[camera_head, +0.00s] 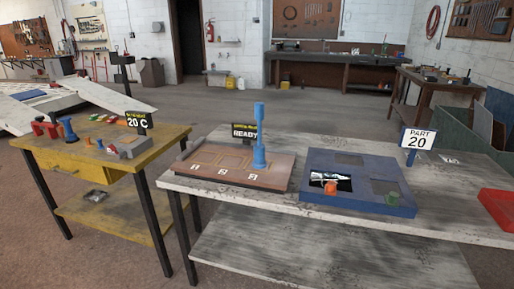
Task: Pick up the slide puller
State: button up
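A tall blue tool (259,137) stands upright at the right rear of the brown fixture board (205,182); it looks like the slide puller, though I cannot be sure. The brown board has shallow recesses and a row of white-marked labels along its front. Next to it on the right lies a blue tray (374,201) with square recesses. My gripper is not in view.
The worn grey bench (446,209) carries a READY sign (245,131), a PART 20 sign (416,139) and a red bin (498,207) at the right edge. A yellow table (52,157) with small coloured parts stands left. A narrow gap separates the tables.

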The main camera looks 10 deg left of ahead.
aim_at(259, 107)
jog(key=k, duration=0.5)
jog(key=z, duration=0.4)
jog(key=i, duration=1.85)
jog(key=u, duration=0.7)
